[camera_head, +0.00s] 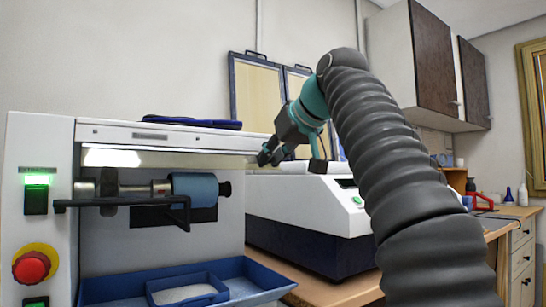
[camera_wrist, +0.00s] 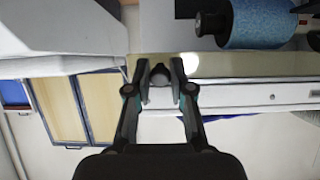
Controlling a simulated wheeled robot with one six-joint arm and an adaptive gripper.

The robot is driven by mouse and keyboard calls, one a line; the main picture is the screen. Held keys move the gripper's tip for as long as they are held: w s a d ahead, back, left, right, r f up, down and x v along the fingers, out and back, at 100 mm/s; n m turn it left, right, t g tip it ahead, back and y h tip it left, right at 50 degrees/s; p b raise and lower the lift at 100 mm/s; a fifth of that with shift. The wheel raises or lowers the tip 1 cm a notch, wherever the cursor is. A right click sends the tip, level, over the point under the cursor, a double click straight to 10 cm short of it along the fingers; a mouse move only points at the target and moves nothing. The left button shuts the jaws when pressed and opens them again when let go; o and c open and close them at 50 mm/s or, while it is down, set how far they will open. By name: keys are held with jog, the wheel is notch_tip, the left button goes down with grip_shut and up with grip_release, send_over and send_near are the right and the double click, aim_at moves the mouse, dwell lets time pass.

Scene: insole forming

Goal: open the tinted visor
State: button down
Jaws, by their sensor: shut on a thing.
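The tinted visor (camera_head: 205,159) is a thin see-through strip under the top housing of the white grinding machine, seen nearly edge-on. In the wrist view the visor (camera_wrist: 235,65) is an olive band on the right, below the blue roller. My gripper (camera_head: 268,153) is at the visor's right end. In the wrist view my gripper's fingers (camera_wrist: 160,70) are closed around a small dark knob (camera_wrist: 160,77) by the visor's edge. How the knob joins the visor is partly hidden by the fingers.
A blue roller (camera_head: 195,189) and a black bar (camera_head: 120,203) sit below the visor. A red stop button (camera_head: 30,267) is at the left. A blue tray (camera_head: 235,286) lies below. A white and dark machine (camera_head: 310,215) stands close on the right, behind my arm.

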jog(key=shift+r, duration=0.15)
jog(key=c, duration=1)
grip_release()
jog(key=shift+c, duration=0.2)
jog(key=shift+d, duration=0.1)
jog(key=s+d+r, duration=0.1)
jog(key=s+d, duration=0.7)
jog(key=s, duration=0.4)
jog(key=shift+r, duration=0.15)
